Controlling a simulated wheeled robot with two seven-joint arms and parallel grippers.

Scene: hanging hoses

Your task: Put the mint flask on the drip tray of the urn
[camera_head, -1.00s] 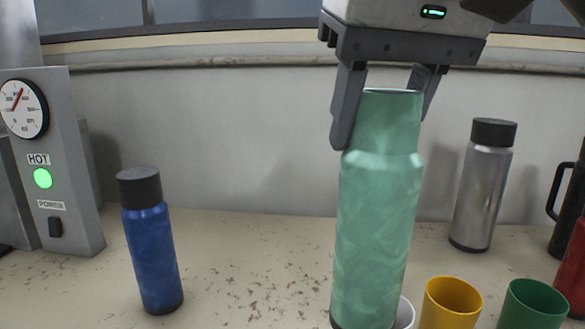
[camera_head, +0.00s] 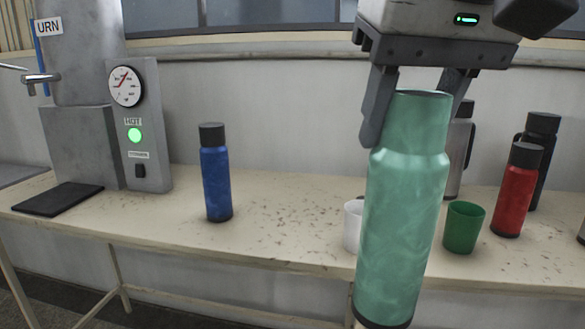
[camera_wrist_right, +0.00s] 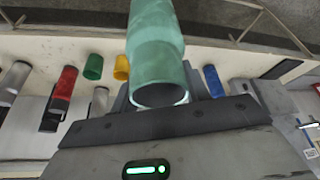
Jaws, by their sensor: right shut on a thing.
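The mint flask (camera_head: 405,215) is upright, slightly tilted, and held in the air in front of the table. My right gripper (camera_head: 414,122) is shut on its neck from above. In the right wrist view the flask (camera_wrist_right: 155,45) extends away from the gripper, its open mouth nearest the camera. The urn (camera_head: 82,130) stands at the left of the head view, with a tap (camera_head: 42,78) on its front. The black flat drip tray (camera_head: 58,199) lies below the tap and looks empty. The flask is well to the right of the tray. My left gripper is not in view.
A blue flask (camera_head: 215,175) stands on the table (camera_head: 285,237) between the urn and the mint flask. The yellow cup (camera_wrist_right: 121,67) shows only in the wrist view.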

